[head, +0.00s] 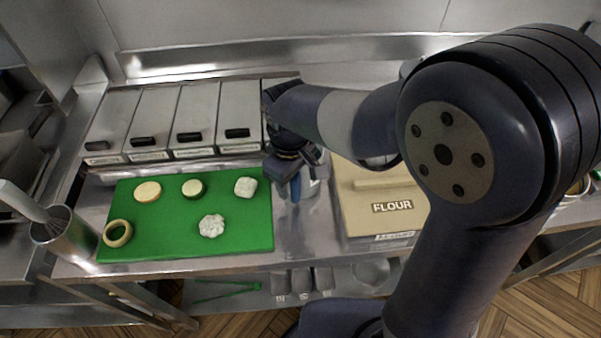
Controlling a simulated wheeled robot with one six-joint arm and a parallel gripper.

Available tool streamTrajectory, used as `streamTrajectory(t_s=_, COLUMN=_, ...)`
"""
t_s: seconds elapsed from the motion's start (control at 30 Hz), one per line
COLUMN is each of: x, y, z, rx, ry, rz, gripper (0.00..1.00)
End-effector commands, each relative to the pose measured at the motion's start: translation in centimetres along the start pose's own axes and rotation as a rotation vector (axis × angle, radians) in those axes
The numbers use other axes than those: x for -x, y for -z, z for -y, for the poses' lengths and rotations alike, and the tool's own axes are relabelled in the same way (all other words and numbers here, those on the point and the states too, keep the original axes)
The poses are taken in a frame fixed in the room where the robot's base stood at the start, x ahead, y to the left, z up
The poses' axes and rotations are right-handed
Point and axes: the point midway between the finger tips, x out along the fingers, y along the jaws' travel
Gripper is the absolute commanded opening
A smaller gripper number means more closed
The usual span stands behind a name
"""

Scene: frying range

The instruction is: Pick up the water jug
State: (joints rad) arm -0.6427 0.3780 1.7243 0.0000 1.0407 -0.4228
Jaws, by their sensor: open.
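A pale, shiny container, probably the water jug (312,188), stands on the steel counter between the green board and the flour box. Most of it is hidden behind my gripper, so its handle and full shape cannot be made out. My gripper (289,190) points down in front of the container, with its fingers open. It overlaps the container in this view, and I cannot tell whether the fingers touch it or are around it.
A green cutting board (170,239) with several food pieces and a ring lies left. Lidded steel bins (193,110) line the back. A flour box (370,215) stands close on the right. A metal cup with a whisk (66,238) stands far left.

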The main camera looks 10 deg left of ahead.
Motion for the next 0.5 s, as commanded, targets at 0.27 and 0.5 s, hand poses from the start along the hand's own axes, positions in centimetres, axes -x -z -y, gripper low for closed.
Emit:
streamTrajectory(t_s=0.27, x=-0.16, y=0.02, z=-0.03, rx=-0.001, ry=-0.001, rz=-0.002, gripper=0.41)
streamTrajectory(t_s=0.5, x=-0.14, y=0.02, z=-0.03, rx=-0.001, ry=-0.001, rz=-0.002, gripper=0.22)
